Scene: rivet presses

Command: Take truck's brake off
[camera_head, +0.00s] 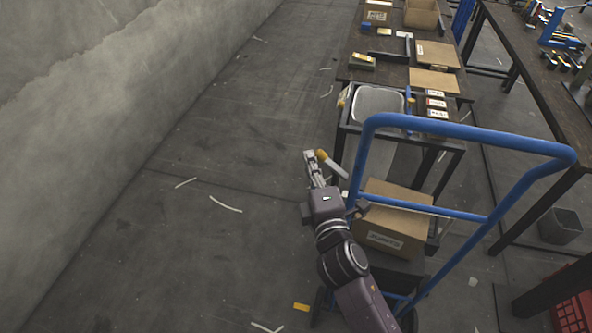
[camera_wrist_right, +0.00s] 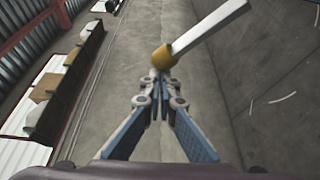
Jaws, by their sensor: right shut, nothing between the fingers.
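The truck is a blue tube-framed cart (camera_head: 520,146) at the right of the head view, with a cardboard box on it. A pale lever, which looks like its brake, ends in a yellow knob (camera_head: 321,155) at the cart's left side. In the right wrist view the yellow knob (camera_wrist_right: 163,58) is just beyond my fingertips, with the pale lever (camera_wrist_right: 210,27) running to the upper right. My right gripper (camera_head: 310,156) is shut and empty beside the knob; its fingertips (camera_wrist_right: 161,76) are together. I cannot tell whether they touch the knob. My left gripper is out of view.
The cardboard box (camera_head: 395,215) rides on the cart. Behind it stands a dark workbench (camera_head: 392,74) with boxes and a grey tray (camera_head: 378,101). A grey wall (camera_head: 110,90) runs along the left. The floor (camera_head: 190,230) between is mostly clear. A bin (camera_head: 560,226) stands at the right.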

